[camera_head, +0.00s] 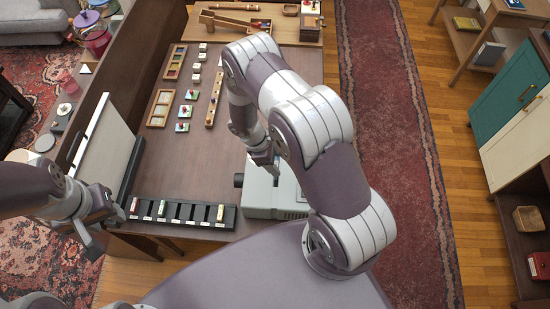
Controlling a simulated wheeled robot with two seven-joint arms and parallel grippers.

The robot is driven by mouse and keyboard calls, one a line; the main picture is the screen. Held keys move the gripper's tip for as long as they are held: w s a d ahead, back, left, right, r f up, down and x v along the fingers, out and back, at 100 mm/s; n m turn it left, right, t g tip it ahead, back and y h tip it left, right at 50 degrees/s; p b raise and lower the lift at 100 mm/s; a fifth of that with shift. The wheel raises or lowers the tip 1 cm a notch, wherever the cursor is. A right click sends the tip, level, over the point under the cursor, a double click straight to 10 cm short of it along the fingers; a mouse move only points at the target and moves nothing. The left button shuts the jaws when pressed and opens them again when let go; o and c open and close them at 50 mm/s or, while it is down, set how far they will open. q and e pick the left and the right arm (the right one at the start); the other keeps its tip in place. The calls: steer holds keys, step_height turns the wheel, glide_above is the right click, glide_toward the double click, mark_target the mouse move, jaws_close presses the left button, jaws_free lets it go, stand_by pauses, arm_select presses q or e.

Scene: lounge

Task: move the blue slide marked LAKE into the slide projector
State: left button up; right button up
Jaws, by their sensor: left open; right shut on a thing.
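The grey slide projector (285,190) stands at the right front of the brown table. My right gripper (268,168) reaches down at the projector's top left part. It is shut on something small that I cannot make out. The black slide rack (188,222) lies along the table's front edge, left of the projector. It holds a few slides, with a green one among them, and several slots look empty. No blue slide marked LAKE can be made out. My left gripper (92,240) is open and empty, left of the rack, beyond the table's edge.
A white screen panel (103,150) stands along the table's left side. Wooden trays (160,108), small blocks and a long wooden strip (214,100) lie farther back on the table (190,160). A wooden board with toys (225,25) is at the far end. The table's middle is clear.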

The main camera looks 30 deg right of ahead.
steer(key=shift+s+a+f+b, duration=0.15)
steer(key=shift+s+f+b, duration=0.15)
steer(key=shift+f, duration=0.1)
steer(key=shift+w+d+f+b, duration=0.15)
steer(key=shift+f+b, duration=0.1)
steer(key=shift+f, duration=0.2)
steer(key=shift+w+d+f+b, duration=0.1)
steer(key=shift+w+f+b, duration=0.1)
steer(key=shift+f, duration=0.4)
steer(key=shift+a+f+b, duration=0.1)
steer(key=shift+f+b, duration=0.05)
steer(key=shift+b, duration=0.15)
steer(key=shift+s, duration=0.15)
steer(key=shift+f, duration=0.2)
steer(key=shift+b, duration=0.5)
steer(key=shift+f+b, duration=2.3)
steer(key=shift+f, duration=0.3)
